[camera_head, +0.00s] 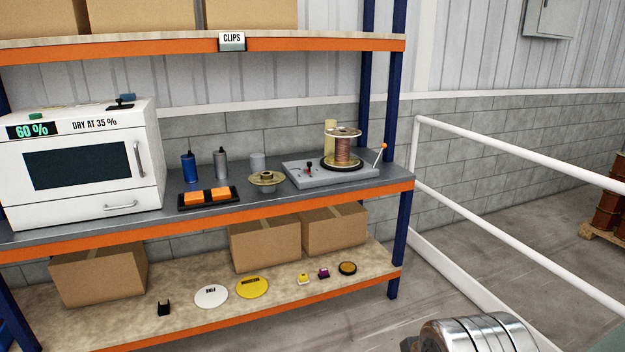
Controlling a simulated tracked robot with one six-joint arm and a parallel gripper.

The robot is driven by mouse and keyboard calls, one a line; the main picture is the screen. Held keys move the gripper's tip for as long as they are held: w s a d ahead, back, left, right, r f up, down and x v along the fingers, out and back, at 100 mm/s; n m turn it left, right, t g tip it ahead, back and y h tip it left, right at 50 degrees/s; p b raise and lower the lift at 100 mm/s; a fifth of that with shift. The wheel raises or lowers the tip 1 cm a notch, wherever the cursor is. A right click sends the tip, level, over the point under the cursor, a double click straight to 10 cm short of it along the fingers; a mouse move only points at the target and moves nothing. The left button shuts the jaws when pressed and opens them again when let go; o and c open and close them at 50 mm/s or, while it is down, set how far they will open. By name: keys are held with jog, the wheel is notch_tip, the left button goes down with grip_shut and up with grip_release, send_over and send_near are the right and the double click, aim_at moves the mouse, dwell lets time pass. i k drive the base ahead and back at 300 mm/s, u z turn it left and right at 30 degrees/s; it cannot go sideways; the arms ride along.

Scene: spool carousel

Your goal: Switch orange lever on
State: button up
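The orange lever (380,154) is a thin stick with an orange knob at the right end of a grey base unit (352,178) on the middle shelf. The stick leans up and to the right. A copper-coloured spool (342,150) stands upright on a dark disc on the same unit, left of the lever. Small red and black controls (309,169) sit on the unit's left part. My gripper's fingers are not in view. A ribbed silver part at the bottom right looks like part of my arm, well apart from the lever.
A white dryer box (80,160) fills the shelf's left. Blue and grey bottles, a black tray with orange blocks (208,197) and a small flanged spool (266,179) stand between. A blue post (390,95) rises behind the lever. A white railing (520,165) runs along the right.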

aim_at(384, 146)
jog(key=z, duration=0.2)
jog(key=i, duration=0.9)
jog(key=z, duration=0.65)
jog(key=i, duration=2.65)
jog(key=u, duration=0.05)
